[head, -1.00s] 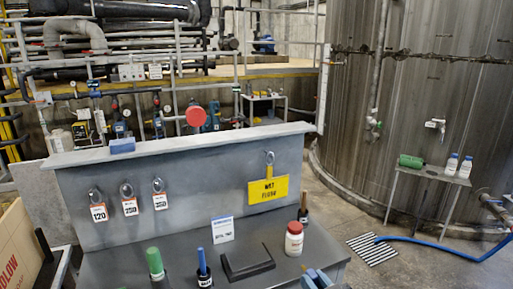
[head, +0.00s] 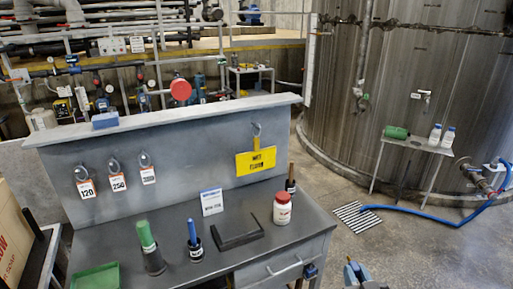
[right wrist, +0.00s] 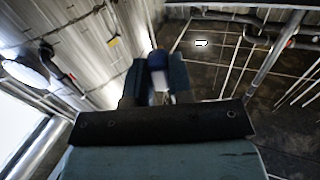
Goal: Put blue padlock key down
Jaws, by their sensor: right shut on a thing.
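My right gripper (head: 353,270) shows at the bottom edge of the head view, to the right of the bench and over the floor. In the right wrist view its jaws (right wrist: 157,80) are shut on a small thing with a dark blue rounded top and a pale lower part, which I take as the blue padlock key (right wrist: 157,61). In the head view the key cannot be told apart from the blue-grey fingers. A small blue and dark thing, perhaps a padlock (head: 309,271), is at the right end of the bench drawer (head: 280,272). My left gripper is out of view.
A green tray (head: 95,277) is front left.

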